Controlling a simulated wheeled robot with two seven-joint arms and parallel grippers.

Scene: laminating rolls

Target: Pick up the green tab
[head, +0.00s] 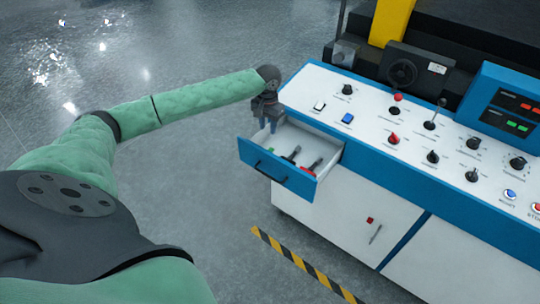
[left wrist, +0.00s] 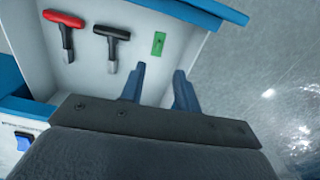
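The green tab (left wrist: 158,43) lies on the floor of the open white drawer (left wrist: 189,57), near the drawer's blue front in the left wrist view. My left gripper (left wrist: 158,82) is open above the drawer, its two blue fingers apart with nothing between them. The tab is just beyond the fingertips, apart from them. In the head view my left gripper (head: 267,125) hangs over the back left part of the open drawer (head: 328,153); part of the green tab (head: 270,150) may show at the drawer's left, but it is too small to be sure. My right gripper is not in view.
A red-handled tool (left wrist: 64,27) and a black-handled tool (left wrist: 112,40) lie in the drawer beside the tab. The control panel (head: 370,108) with knobs and switches rises right of the drawer. A yellow-black floor strip (head: 303,265) runs in front. Floor to the left is clear.

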